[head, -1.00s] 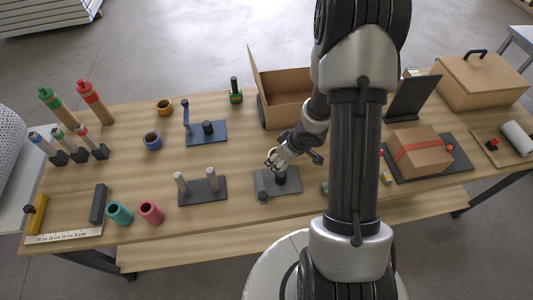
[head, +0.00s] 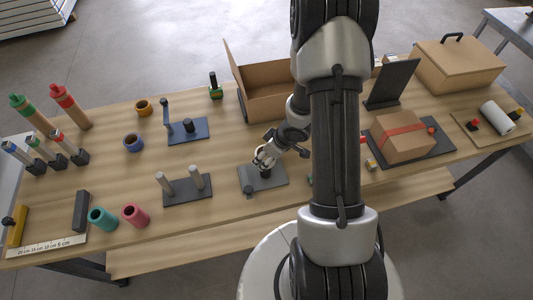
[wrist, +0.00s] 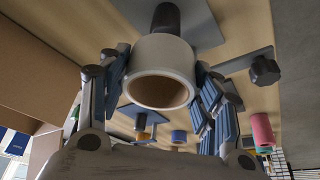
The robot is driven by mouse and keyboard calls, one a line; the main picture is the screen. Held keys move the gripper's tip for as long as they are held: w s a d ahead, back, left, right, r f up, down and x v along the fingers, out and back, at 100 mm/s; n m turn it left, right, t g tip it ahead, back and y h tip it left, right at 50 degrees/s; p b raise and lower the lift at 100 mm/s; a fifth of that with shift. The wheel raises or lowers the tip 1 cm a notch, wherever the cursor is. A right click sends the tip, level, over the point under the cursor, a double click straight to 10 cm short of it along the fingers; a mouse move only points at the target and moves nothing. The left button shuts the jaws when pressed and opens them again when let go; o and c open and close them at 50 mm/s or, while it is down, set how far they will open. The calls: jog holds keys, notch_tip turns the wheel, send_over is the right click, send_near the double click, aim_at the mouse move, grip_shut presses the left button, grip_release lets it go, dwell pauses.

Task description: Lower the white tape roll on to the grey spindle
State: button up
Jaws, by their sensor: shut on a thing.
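The white tape roll (wrist: 162,75) is held between the two blue-padded fingers of my gripper (wrist: 160,92) in the wrist view, its open bore facing the camera. My gripper also shows in the head view (head: 267,157), just above the spindle. The dark grey spindle (wrist: 166,18) shows behind the roll in the wrist view, rising from a grey plate (head: 277,182). In the head view the spindle (head: 266,173) stands upright close below the gripper. No spindle shows inside the bore, and I cannot tell whether the roll touches it.
A dark base with two light grey pegs (head: 187,191) stands to the left. An open cardboard box (head: 268,98) is behind, and a red-taped carton (head: 402,140) is to the right.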

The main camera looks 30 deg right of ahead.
jog(key=shift+f+b, duration=3.35)
jog(key=shift+f, duration=1.05)
jog(key=o, duration=1.1)
jog(key=shift+o, duration=0.2)
jog(key=v, duration=1.2)
